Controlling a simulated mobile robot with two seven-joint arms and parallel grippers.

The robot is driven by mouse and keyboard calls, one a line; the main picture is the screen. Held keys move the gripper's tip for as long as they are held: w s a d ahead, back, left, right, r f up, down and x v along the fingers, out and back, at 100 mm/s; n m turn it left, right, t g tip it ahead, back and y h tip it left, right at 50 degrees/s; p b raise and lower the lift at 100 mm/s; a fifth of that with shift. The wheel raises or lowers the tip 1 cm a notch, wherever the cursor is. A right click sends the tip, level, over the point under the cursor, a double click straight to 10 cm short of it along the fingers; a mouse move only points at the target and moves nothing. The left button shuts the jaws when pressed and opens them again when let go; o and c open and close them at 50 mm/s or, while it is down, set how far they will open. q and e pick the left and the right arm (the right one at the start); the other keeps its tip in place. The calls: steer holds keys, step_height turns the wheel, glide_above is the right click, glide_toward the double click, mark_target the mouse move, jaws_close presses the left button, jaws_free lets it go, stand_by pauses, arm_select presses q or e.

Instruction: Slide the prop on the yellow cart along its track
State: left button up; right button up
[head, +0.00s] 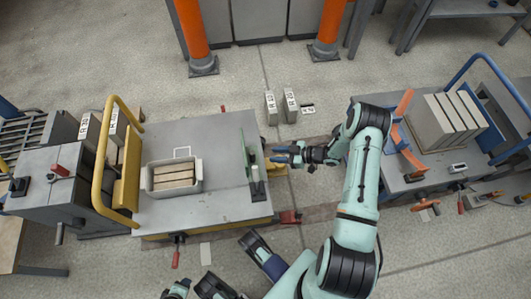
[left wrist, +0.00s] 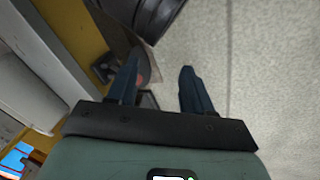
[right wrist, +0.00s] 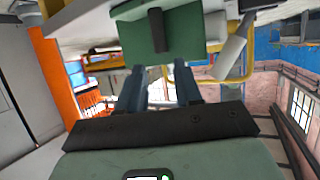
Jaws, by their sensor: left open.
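The yellow cart (head: 200,128) has a grey top and a yellow rail handle (head: 105,165). A thin green upright plate (head: 245,150), which looks like the prop, stands near the cart's right edge. It also shows in the right wrist view (right wrist: 140,36) with a dark upright bar on its face. My right gripper (head: 277,154) is open and empty, just right of the plate and pointing at it. Its fingers are apart in the right wrist view (right wrist: 159,78). My left gripper (left wrist: 160,78) is open and empty, above the floor beside the cart's yellow edge. The track is not clearly visible.
A white cylinder (head: 255,173) stands by the plate. A grey bin (head: 174,187) with blocks sits on the cart. A blue-handled cart (head: 425,165) with grey slabs stands right. Labelled blocks (head: 290,105) are behind the gap. Orange posts (head: 192,30) stand at the back.

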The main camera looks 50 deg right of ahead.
arm_select(q)
steer(key=shift+s+d+r+g+p, duration=0.35)
steer(key=shift+s+r, duration=0.1)
steer(key=shift+s, duration=0.3)
arm_select(e)
steer(key=v, duration=0.4)
steer(key=shift+s+d+r, duration=0.1)
steer(key=shift+s, duration=0.1)
